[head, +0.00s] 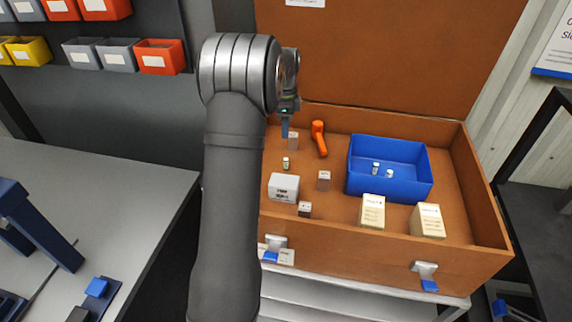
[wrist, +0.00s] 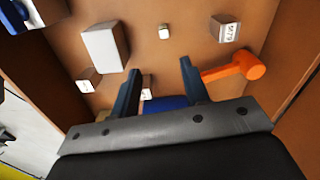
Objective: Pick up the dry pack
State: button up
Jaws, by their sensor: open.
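No readable label marks the dry pack, so I cannot tell which item it is. Small labelled grey-brown blocks stand in the brown case: one near my gripper (head: 293,141), one in the middle (head: 324,181), one near the front (head: 305,210). In the wrist view they also show at the upper right (wrist: 225,30), between the fingers (wrist: 147,94) and at the left (wrist: 86,84). A white box (head: 283,187) and a small vial (head: 285,163) stand nearby. My gripper (head: 285,131) is open and empty above the case's back left; its fingers show in the wrist view (wrist: 158,88).
An orange tool (head: 319,140) lies right of my gripper. A blue bin (head: 401,188) holds two small items. Two cream cartons (head: 372,213) (head: 428,221) stand at the front. The case's walls (head: 385,252) and raised lid (head: 400,60) bound the space. Bare floor lies between items.

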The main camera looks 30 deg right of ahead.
send_near(286, 159)
jog(key=f, duration=0.5)
jog(key=shift+s+a, duration=0.2)
jog(key=shift+s, duration=0.05)
jog(key=shift+w+d+f, duration=0.15)
jog(key=shift+f, duration=1.2)
jog(key=shift+w+d+f, duration=0.1)
jog(key=shift+w+f, duration=0.05)
jog(key=shift+f, duration=1.15)
grip_shut()
